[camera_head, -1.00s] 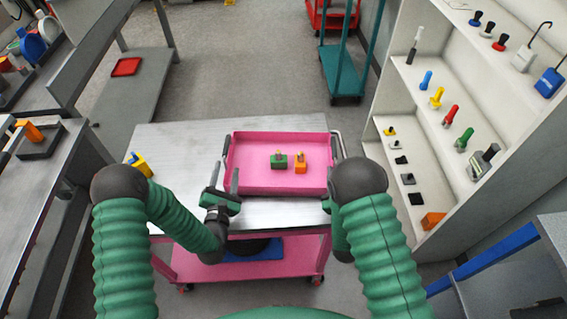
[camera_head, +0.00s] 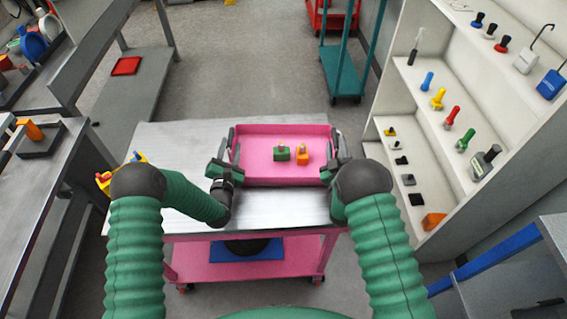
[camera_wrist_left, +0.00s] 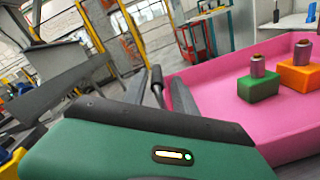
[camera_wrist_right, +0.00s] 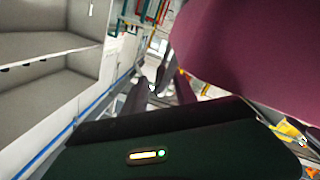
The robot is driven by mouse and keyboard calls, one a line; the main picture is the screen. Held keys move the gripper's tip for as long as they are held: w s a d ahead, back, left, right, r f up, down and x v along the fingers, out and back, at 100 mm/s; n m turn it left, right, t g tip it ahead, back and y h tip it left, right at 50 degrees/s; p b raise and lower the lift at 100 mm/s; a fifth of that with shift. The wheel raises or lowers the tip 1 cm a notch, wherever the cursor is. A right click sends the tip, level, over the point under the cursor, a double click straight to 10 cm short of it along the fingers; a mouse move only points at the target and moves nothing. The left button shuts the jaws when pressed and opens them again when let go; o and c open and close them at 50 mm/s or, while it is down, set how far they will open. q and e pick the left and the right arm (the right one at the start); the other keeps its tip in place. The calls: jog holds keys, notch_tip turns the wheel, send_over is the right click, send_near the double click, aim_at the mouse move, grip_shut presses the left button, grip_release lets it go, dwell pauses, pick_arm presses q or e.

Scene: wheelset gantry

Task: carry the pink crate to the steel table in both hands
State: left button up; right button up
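The pink crate (camera_head: 285,181) rests on or just above the steel-topped pink trolley (camera_head: 285,208). A green block with a knob (camera_head: 282,153) and an orange block with a knob (camera_head: 303,156) stand in it. My left gripper (camera_head: 229,154) is at its left side, and my right gripper (camera_head: 338,158) is at its right side, partly hidden by my arm. The left fingers look apart beside the crate's wall (camera_wrist_left: 240,90). The right fingers also look apart, with the dark crate side (camera_wrist_right: 245,50) close by. The exact contact is hidden on both sides.
A steel table (camera_head: 45,185) stands to the left. White shelves (camera_head: 415,110) with several tools stand to the right. A teal trolley (camera_head: 342,75) is at the back. Open floor (camera_head: 235,70) lies beyond the pink trolley. A yellow item (camera_head: 106,181) is on its left side.

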pick_arm(q)
jog(key=shift+a+f, duration=0.1)
jog(key=shift+a, duration=0.2)
jog(key=c, duration=0.5)
pick_arm(e)
jog(key=shift+a, duration=0.35)
jog(key=c, duration=0.5)
pick_arm(q)
grip_shut()
pick_arm(e)
grip_shut()
jog(key=shift+d, duration=0.1)
pick_arm(q)
jog(key=shift+d, duration=0.1)
pick_arm(e)
jog(key=shift+d, duration=0.1)
